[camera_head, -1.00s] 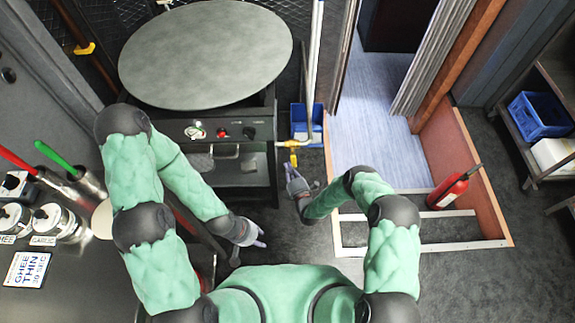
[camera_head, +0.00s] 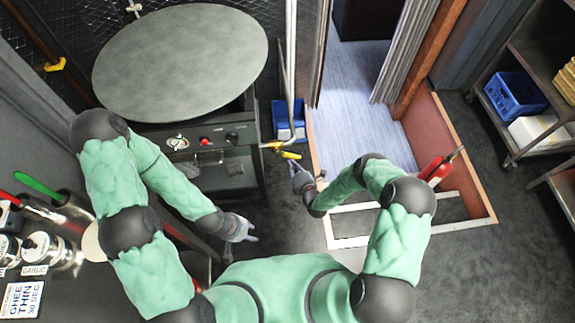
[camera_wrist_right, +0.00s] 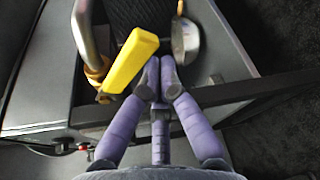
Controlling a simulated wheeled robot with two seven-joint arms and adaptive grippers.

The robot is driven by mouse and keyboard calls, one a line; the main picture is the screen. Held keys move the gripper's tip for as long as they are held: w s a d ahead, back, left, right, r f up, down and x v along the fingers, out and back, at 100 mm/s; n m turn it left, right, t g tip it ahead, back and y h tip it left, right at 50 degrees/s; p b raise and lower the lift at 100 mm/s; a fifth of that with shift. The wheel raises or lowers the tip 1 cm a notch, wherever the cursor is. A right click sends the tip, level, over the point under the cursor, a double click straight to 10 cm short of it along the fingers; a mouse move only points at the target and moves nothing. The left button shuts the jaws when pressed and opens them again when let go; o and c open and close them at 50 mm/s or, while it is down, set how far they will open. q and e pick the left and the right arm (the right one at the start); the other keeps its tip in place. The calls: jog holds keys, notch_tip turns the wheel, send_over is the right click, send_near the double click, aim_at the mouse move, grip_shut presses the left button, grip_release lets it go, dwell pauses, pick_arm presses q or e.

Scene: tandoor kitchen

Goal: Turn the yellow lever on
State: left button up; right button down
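The yellow lever (camera_head: 291,155) sits on a brass valve (camera_head: 274,146) in the pipe beside the stove, and in the head view it points right and slightly toward me. It also shows large in the right wrist view (camera_wrist_right: 130,62), slanted across the pipe. My right gripper (camera_head: 298,170) is just below the lever. In the wrist view its fingertips (camera_wrist_right: 161,73) are together with nothing between them, close beside the lever's right side; I cannot tell whether they touch it. My left gripper (camera_head: 252,230) hangs empty in front of the stove, its fingers apart.
The stove (camera_head: 205,140) with a large round plate (camera_head: 180,62) stands left of the valve. A blue bin (camera_head: 289,118) is behind the lever. Open floor lies right of my right arm.

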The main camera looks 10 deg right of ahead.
aim_at(296, 158)
jog(key=shift+d+r+p, duration=0.3)
jog(key=shift+d+r, duration=0.7)
jog(key=shift+r, duration=0.25)
jog(key=shift+d+r+p, duration=0.2)
jog(key=shift+d+r, duration=0.05)
jog(key=shift+r, duration=0.35)
jog(key=shift+d+r+p, duration=0.15)
jog(key=shift+d+r, duration=0.05)
jog(key=shift+r, duration=0.45)
jog(key=shift+w, duration=0.1)
